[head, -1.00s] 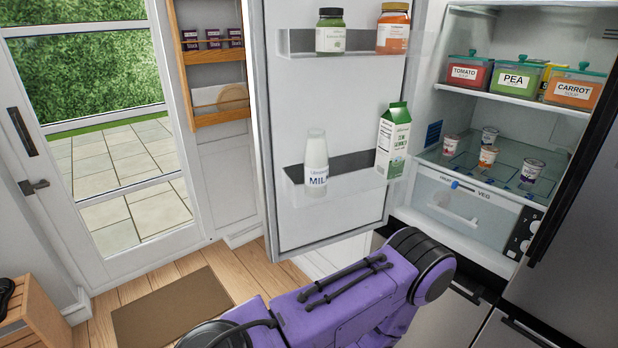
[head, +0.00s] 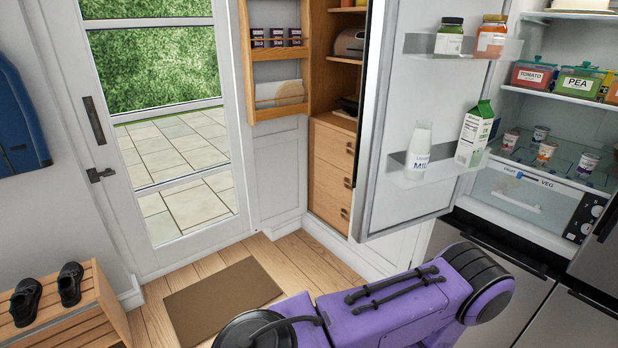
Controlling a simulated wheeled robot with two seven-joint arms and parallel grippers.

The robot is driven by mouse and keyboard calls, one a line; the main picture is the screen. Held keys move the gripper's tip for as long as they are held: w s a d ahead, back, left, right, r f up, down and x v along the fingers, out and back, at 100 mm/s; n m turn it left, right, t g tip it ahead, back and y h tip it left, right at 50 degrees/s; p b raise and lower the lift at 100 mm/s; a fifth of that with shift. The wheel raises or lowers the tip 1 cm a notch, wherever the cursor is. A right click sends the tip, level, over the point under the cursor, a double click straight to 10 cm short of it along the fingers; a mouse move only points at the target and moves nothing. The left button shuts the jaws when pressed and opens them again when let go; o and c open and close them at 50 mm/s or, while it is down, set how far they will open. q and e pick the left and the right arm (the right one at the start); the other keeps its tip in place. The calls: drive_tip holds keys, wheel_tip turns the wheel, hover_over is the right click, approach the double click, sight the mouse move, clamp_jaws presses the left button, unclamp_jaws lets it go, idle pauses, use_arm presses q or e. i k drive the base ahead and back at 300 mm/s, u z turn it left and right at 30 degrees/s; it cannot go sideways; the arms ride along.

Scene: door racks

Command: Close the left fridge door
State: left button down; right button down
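The left fridge door (head: 398,115) stands wide open in the head view, its inner side facing me. Its shelves hold a green jar (head: 449,38), an orange jar (head: 491,38), a milk bottle (head: 418,152) and a green-and-white carton (head: 474,134). The open fridge interior (head: 550,125) is to the right, with soup tubs, small cups and a veg drawer (head: 520,195). My purple arm (head: 400,300) crosses the bottom of the view, below and in front of the door. Neither gripper shows, so I see no contact with the door.
A wooden cupboard (head: 333,165) stands open behind the fridge door. A glazed door (head: 160,130) is at the left. A shoe rack (head: 85,315) with black shoes stands at the lower left. A brown mat (head: 222,297) lies on the wood floor.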

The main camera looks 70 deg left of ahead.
sight(403, 83)
drive_tip(key=k, duration=0.3)
drive_tip(key=u, duration=1)
